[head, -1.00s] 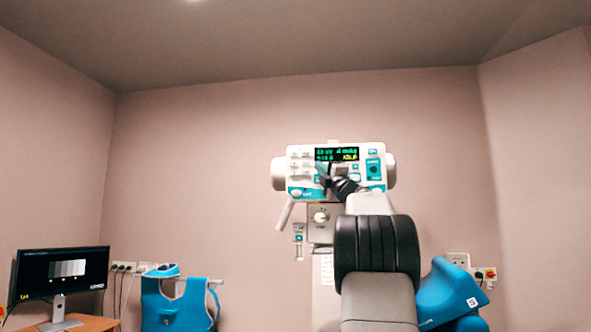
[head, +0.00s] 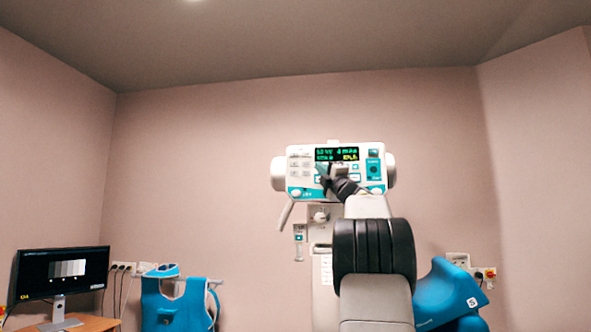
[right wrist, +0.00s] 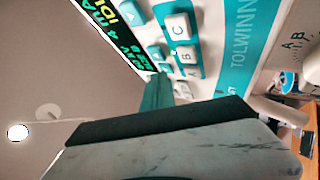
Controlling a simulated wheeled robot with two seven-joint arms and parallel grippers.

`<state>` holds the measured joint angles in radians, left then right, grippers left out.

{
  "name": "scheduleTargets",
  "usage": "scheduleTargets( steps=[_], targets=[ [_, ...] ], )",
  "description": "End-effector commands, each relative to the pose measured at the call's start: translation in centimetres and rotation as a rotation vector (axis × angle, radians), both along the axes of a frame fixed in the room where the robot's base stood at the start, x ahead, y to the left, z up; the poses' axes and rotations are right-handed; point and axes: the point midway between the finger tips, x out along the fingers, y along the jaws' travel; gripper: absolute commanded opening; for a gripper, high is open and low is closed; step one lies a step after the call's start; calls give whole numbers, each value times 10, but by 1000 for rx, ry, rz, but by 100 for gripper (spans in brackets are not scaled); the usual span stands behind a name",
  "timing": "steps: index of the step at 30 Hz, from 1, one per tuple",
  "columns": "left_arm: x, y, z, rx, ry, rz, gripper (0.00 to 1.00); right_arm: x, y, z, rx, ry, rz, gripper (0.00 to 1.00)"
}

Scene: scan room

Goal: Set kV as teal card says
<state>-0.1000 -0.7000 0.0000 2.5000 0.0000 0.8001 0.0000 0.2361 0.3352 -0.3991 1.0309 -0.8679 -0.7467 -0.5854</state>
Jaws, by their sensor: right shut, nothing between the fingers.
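The white control panel (head: 364,152) with teal trim is mounted high on the machine in the middle of the head view. Its dark display (head: 336,154) shows green and yellow characters too small to read surely. No teal card is clearly readable. My left gripper is out of view.
A monitor (head: 62,272) stands on a desk at the lower left. A blue apron (head: 178,302) hangs beside it. A blue padded piece (head: 452,290) is at the lower right. A small teal and white tag (head: 299,238) hangs under the panel. Wall space around the panel is clear.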

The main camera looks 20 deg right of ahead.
Motion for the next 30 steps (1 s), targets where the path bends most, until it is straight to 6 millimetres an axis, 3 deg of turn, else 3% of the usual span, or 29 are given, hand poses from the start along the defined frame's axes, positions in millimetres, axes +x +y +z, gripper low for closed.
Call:
scheduleTargets(
  steps=[30],
  targets=[
    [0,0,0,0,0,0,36,-13,8,0,0,0,0,0]
  ],
)
